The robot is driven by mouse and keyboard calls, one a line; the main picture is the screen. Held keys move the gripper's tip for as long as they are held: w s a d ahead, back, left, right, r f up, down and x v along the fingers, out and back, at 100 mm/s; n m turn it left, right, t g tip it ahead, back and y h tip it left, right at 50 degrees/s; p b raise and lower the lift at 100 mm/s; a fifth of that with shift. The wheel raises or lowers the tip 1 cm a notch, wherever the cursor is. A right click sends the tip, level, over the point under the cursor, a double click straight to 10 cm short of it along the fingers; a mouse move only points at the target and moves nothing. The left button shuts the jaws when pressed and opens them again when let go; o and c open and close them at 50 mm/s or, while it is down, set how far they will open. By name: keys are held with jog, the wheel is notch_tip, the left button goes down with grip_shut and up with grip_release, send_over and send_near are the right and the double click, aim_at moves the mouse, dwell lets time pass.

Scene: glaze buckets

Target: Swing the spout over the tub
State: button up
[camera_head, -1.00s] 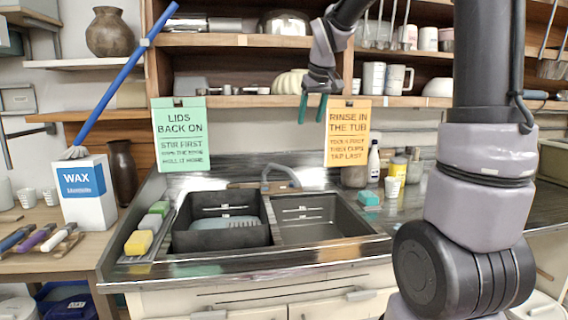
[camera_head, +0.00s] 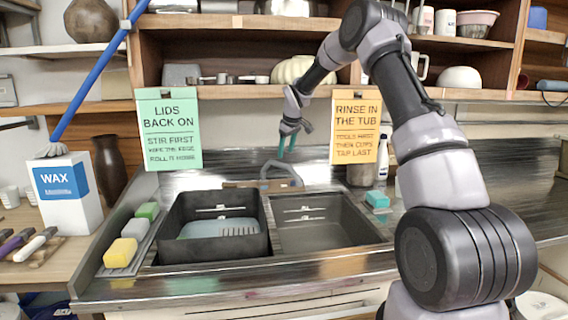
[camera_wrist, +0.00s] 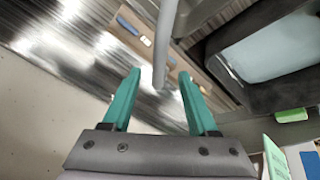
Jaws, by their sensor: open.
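The grey arched spout (camera_head: 278,164) rises behind the sink, near the divider between the two basins, with its arm leaning toward the right basin. The black tub (camera_head: 214,249) sits in the left basin with pale bluish liquid in it. My gripper (camera_head: 288,150) is open just above the spout, fingers pointing down. In the wrist view the spout's tube (camera_wrist: 164,45) runs down between the teal fingers of my gripper (camera_wrist: 159,73), with gaps on both sides. The tub (camera_wrist: 213,66) shows at upper right there. Whether the fingers reach the tube's depth I cannot tell.
The empty right basin (camera_head: 322,222) lies beside the tub. A green sign (camera_head: 168,128) and an orange sign (camera_head: 356,127) hang from the shelf, flanking my gripper. Sponges (camera_head: 121,252) lie on a tray at left. A teal block (camera_head: 377,200) is right of the basin.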

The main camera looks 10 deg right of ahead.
aim_at(283, 164)
jog(key=x, duration=0.7)
jog(key=shift+s, duration=0.1)
grip_shut()
dwell(1.2)
